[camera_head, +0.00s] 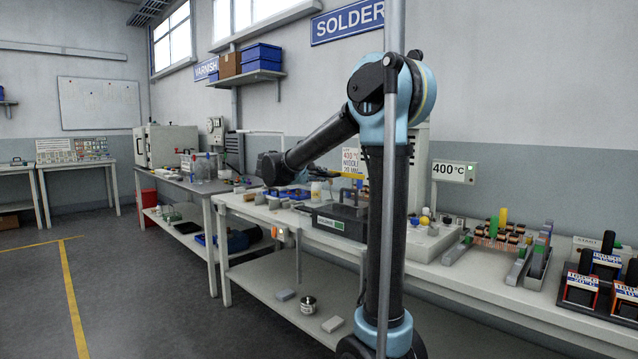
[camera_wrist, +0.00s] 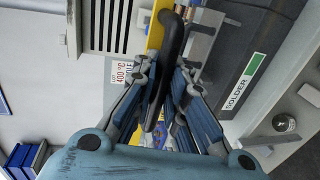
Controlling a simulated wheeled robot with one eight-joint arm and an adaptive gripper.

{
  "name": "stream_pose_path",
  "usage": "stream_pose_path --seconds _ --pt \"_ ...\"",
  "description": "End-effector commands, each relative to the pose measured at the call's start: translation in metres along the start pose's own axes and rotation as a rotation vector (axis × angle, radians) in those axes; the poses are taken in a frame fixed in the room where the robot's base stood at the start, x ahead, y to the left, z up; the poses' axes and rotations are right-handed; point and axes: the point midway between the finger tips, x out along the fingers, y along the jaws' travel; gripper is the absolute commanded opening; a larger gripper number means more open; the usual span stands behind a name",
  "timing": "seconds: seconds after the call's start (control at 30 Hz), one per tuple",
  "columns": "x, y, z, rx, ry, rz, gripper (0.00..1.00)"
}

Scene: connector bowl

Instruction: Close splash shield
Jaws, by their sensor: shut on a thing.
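In the wrist view my gripper (camera_wrist: 165,72) is shut on a curved black handle (camera_wrist: 172,48), which runs between its blue-grey fingers. The handle lies beside a yellow strip (camera_wrist: 154,32), which seems to be an edge of the splash shield. The shield's panel and its angle cannot be made out. The dark solder pot (camera_wrist: 235,65), with a green and white SOLDER label, is to the right of the fingers. In the head view the solder pot (camera_head: 338,222) stands on the bench. My arm reaches left behind it, and my fingers are too small to make out there.
Small parts and blue trays (camera_head: 290,194) lie on the bench (camera_head: 440,268) left of the pot. A 400 °C display (camera_head: 454,172) stands behind it to the right. Several colored parts and racks fill the bench's right side. The floor at left is clear.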

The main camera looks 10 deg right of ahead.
Motion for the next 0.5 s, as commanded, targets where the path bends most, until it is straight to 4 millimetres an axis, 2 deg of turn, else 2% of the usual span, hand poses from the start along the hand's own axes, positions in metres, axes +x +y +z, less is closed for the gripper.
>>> stream_pose_path --seconds 0.27,0.3,0.37,0.4,0.5 --pt "-0.0012 0.0052 -0.0041 -0.002 0.007 0.01 0.0" --pt "-0.0012 0.0054 -0.0043 -0.002 0.007 0.01 0.16" --pt "-0.0013 0.0055 -0.0043 -0.002 0.007 0.01 0.29" --pt "-0.0011 0.0051 -0.004 -0.002 0.007 0.009 0.33" --pt "-0.0007 0.0042 -0.0031 -0.002 0.005 0.008 0.33"
